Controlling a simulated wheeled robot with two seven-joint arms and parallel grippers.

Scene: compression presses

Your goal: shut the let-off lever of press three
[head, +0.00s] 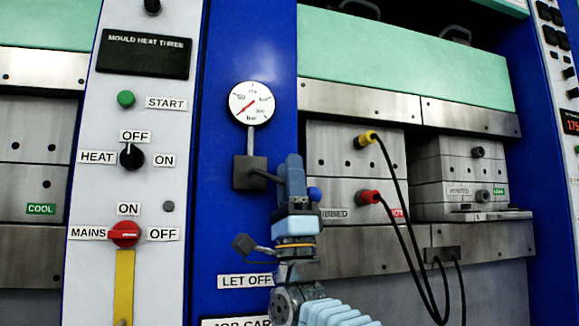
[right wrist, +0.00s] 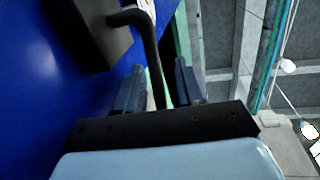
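A dark valve block (head: 249,173) sits under a round pressure gauge (head: 251,103) on the blue column. The let-off lever, a dark bent rod (head: 265,175), leaves the block to the right, sloping slightly down. Its blue ball end (head: 314,194) shows just right of my right gripper (head: 291,172), which hides the middle of the rod. In the right wrist view the rod (right wrist: 150,60) runs between the two fingers of my right gripper (right wrist: 160,85), with gaps on either side. The fingers are open around it. My left gripper is out of view.
A "LET OFF" label (head: 246,281) is below the block. The white panel headed "MOULD HEAT THREE" (head: 146,53), with a red mains switch (head: 125,234), stands to the left. To the right, black cables (head: 403,240) hang before the press's steel blocks (head: 340,160).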

